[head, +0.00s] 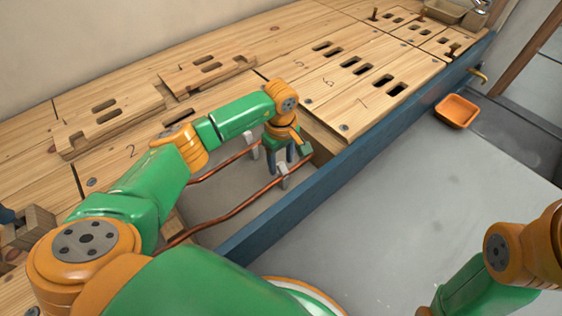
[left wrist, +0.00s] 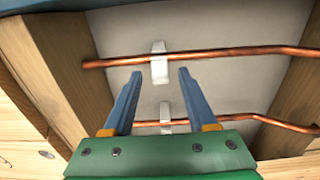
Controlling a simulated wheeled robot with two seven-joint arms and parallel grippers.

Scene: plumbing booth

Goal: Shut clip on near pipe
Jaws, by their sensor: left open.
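The near pipe (head: 238,208) is a copper pipe in the recess beside the blue beam; it crosses the upper part of the left wrist view (left wrist: 215,54). Its pale clip (head: 284,180) sits across the pipe, and in the left wrist view (left wrist: 158,66) it shows between my fingertips. I cannot tell if the clip is closed. My left gripper (head: 281,162) is open and points down into the recess, with blue fingers (left wrist: 160,72) on either side of the clip in the picture. Contact is not clear. My right gripper is out of view.
A far copper pipe (head: 222,164) with its own clip (head: 255,150) runs behind. The blue beam (head: 335,160) borders the recess. Wooden boards with slots (head: 108,118) lie around it. An orange tray (head: 456,111) sits on the grey surface at right.

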